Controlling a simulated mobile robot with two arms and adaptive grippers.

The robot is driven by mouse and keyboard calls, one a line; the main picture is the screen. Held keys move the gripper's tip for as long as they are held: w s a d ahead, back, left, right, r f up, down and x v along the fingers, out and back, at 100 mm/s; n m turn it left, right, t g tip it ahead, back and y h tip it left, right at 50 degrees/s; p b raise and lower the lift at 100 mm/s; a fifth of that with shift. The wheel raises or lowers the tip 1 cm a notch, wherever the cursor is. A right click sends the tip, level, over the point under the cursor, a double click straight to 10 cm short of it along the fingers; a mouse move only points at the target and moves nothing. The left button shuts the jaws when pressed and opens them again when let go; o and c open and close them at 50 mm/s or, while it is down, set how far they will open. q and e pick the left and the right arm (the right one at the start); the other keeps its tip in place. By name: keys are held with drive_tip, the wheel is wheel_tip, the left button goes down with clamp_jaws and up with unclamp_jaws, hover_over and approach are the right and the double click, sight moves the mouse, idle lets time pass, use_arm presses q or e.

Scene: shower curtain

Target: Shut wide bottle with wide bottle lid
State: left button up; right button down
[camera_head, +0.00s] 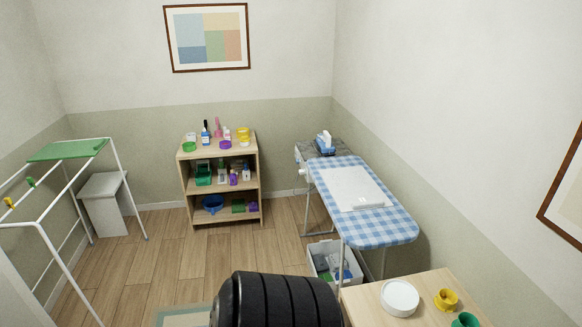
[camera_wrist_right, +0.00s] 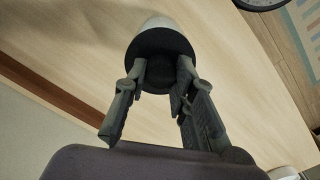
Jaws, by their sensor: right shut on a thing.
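In the right wrist view my right gripper (camera_wrist_right: 166,88) is shut on a round black piece (camera_wrist_right: 165,45), which looks like the wide bottle lid. A white rounded thing (camera_wrist_right: 157,22) shows just past the black piece, possibly the wide bottle. It is mostly hidden, and I cannot tell whether the two touch or are joined. Pale wood lies behind them. In the head view neither gripper shows.
In the head view a wooden table (camera_head: 366,308) at the lower right holds a white round item (camera_head: 400,297), a yellow cup-like item (camera_head: 446,299) and a green one (camera_head: 465,320). A blue checked ironing board (camera_head: 390,228) stands beyond. A stocked shelf (camera_head: 188,184) is at the back.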

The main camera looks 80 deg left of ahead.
drive_tip(key=c, duration=1.8)
unclamp_jaws()
drive_tip(key=shift+s+f, duration=0.1)
drive_tip(key=shift+f, duration=0.05)
drive_tip(key=o, duration=0.6)
drive_tip(key=shift+w, duration=0.2)
drive_tip(key=shift+c, duration=0.2)
drive_tip(key=shift+r, duration=0.35)
wheel_tip(320, 180, up, 16)
drive_tip(key=p, duration=0.1)
drive_tip(key=shift+f, duration=0.25)
drive_tip(key=shift+s+f, duration=0.1)
drive_tip(key=shift+s, duration=0.05)
